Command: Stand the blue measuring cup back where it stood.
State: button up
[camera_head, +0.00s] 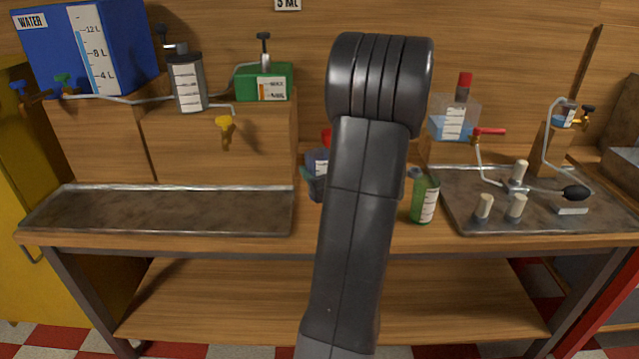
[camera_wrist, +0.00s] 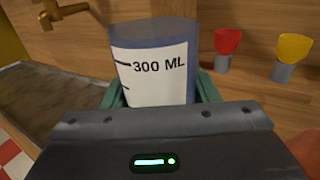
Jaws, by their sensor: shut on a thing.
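The blue measuring cup (camera_wrist: 152,75), with a white label reading 300 ML, stands between the teal fingers of my gripper (camera_wrist: 158,92) in the wrist view. The fingers are shut on its sides. It looks about upright. Its lower part is hidden behind the gripper body. In the head view a part of the cup (camera_head: 317,158) shows just left of my arm, with a teal finger by it; my arm hides the rest. I cannot tell whether its base touches the bench.
A red-topped piece (camera_wrist: 225,50) and a yellow-topped one (camera_wrist: 290,58) are right of the cup. A metal tray (camera_head: 160,212) lies left, another (camera_head: 540,215) right. A green bottle (camera_head: 424,198) stands right of my arm. A brass tap (camera_head: 224,127) juts from the wooden block.

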jog(key=shift+f, duration=0.2)
jog(key=shift+f+b, duration=2.2)
jog(key=shift+f, duration=1)
jog(key=shift+f+b, duration=0.55)
jog(key=shift+b, duration=0.05)
jog(key=o, duration=1.2)
jog(key=shift+o, duration=0.2)
jog(key=v, duration=1.3)
jog(key=shift+s+d, duration=0.2)
jog(key=shift+s, duration=0.15)
jog(key=shift+w, duration=0.1)
